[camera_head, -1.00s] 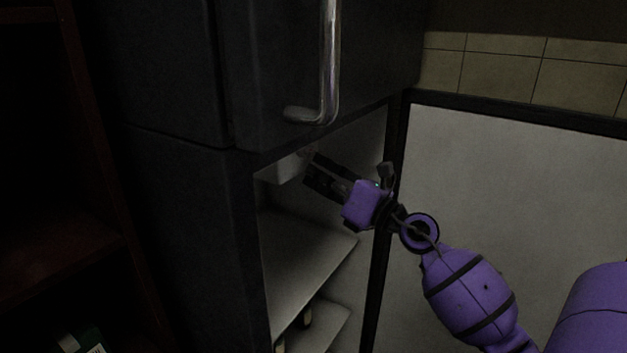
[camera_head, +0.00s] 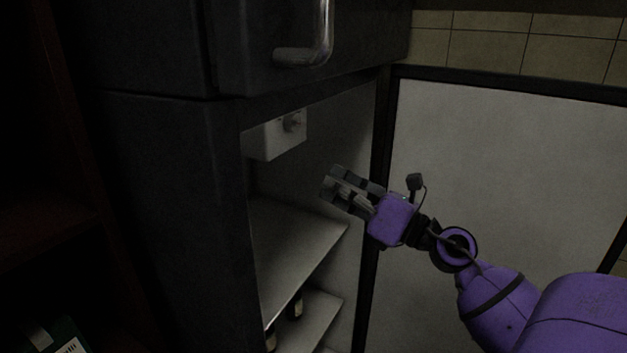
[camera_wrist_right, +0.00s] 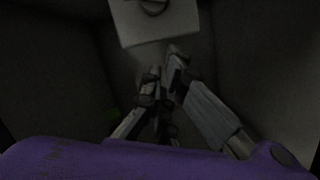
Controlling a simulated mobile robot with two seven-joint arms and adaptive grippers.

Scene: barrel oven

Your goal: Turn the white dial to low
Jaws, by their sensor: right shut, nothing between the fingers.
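The white dial (camera_head: 293,122) is a small round knob on the front of a pale box (camera_head: 268,141) under the top of the open fridge compartment. It also shows, partly cut off, at the top of the right wrist view (camera_wrist_right: 154,6). Its markings are too dark to read. My right gripper (camera_head: 327,182) is shut and empty, below and to the right of the dial in the head view, apart from it. In the wrist view the shut fingers (camera_wrist_right: 163,78) point toward the box. My left gripper is not in view.
The open fridge door (camera_head: 500,190) stands on the right behind my right arm. A shelf (camera_head: 300,240) lies below the gripper, with bottles (camera_head: 296,305) lower down. A metal handle (camera_head: 318,40) hangs on the upper door. A dark wooden shelf unit (camera_head: 40,200) stands at left.

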